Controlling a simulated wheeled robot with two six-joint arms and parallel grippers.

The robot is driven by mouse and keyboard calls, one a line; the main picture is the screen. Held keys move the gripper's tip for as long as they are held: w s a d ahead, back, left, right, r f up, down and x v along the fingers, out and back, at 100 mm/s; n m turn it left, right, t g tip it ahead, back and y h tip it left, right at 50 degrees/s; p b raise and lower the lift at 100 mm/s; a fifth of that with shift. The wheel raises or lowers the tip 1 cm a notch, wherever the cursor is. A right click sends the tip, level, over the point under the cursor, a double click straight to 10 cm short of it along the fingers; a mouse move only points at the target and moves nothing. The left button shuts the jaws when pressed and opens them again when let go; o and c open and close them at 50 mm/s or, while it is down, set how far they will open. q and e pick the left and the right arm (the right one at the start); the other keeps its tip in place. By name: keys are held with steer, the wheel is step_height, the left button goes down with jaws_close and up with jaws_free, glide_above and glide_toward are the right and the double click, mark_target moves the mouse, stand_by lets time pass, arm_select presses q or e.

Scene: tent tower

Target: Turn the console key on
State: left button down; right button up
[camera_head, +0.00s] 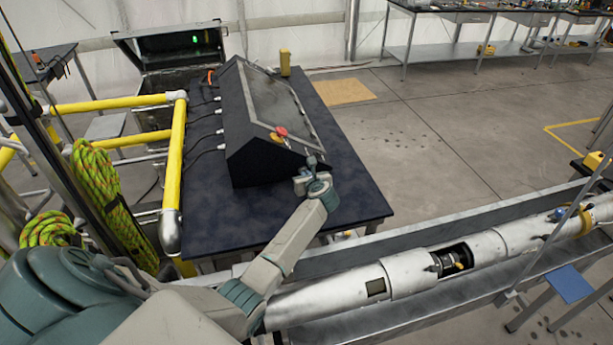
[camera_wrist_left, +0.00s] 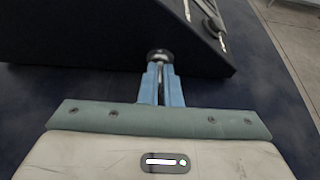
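The dark console (camera_head: 262,158) stands on a navy table, its sloped panel facing right. A round metal key switch (camera_wrist_left: 160,55) is on the console's near side, low down, in the left wrist view. My left gripper (camera_head: 309,178) is at the console's near right corner. In the left wrist view its two blue fingers (camera_wrist_left: 160,72) point straight at the key switch, close together with a narrow gap, and their tips meet its near side. They look shut on the key, which they mostly hide. My right gripper is not in view.
A red button (camera_head: 281,131) sits on the console's near panel edge. Yellow rails (camera_head: 175,150) stand to the left. A long white tube (camera_head: 410,275) lies in a grey trough in front of the table. Open floor lies to the right.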

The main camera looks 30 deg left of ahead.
arm_select(q)
steer(key=shift+w, duration=0.1)
stand_by(0.3)
steer(key=m, duration=0.1)
steer(key=m+b, duration=0.1)
steer(key=g+y, duration=0.1)
steer(key=shift+w+d+f+m+b, duration=0.2)
steer(key=shift+d+m+b, duration=0.1)
steer(key=shift+m, duration=0.1)
steer(key=shift+w+m+g+y+b, duration=0.1)
steer(key=shift+m+g+y+b, duration=0.55)
steer(key=shift+m, duration=0.35)
steer(key=c, duration=1.6)
jaws_free()
steer(key=shift+d, duration=0.1)
